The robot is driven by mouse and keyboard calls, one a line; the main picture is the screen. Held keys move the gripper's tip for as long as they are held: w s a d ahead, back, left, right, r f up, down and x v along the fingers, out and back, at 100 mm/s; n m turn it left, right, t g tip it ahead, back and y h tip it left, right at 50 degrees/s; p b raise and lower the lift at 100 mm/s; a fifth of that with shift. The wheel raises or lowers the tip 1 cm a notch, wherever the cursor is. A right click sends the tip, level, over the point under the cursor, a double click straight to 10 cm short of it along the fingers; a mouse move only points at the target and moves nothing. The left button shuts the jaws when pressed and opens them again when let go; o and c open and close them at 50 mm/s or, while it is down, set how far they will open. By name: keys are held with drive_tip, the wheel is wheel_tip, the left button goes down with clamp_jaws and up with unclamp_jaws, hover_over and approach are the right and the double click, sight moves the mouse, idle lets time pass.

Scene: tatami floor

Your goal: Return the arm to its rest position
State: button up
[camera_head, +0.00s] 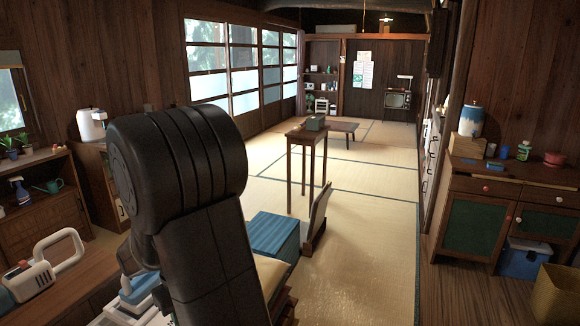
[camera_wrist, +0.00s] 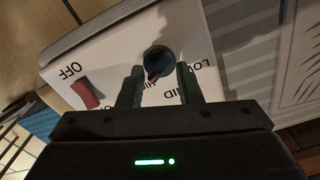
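My arm (camera_head: 190,200) stands large and black in the middle left of the head view, bent at a thick rounded joint. My gripper (camera_wrist: 158,72) shows in the wrist view, hidden in the head view. Its two dark fingers are apart with nothing clamped between them. Their tips are close to a dark round knob (camera_wrist: 157,59) with a red pointer, on a white panel (camera_wrist: 117,62) marked OFF, LOW and MID. Whether the fingers touch the knob I cannot tell. A red switch (camera_wrist: 85,93) sits left of the fingers, below the OFF label.
A blue box (camera_head: 275,236) stands just right of my arm. A tall wooden stand (camera_head: 307,136) with a small grey-green box is beyond. A cabinet (camera_head: 520,195) is at the right, shelves (camera_head: 40,190) at the left. Open tatami (camera_head: 375,215) lies right of centre.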

drive_tip(key=n+b, duration=0.1)
drive_tip(key=n, duration=0.6)
drive_tip(key=shift+s, duration=0.1)
drive_tip(key=n+b, duration=0.2)
drive_tip(key=n, duration=0.3)
drive_tip(key=shift+s+n, duration=0.1)
drive_tip(key=shift+n, duration=0.6)
drive_tip(key=shift+r, duration=0.1)
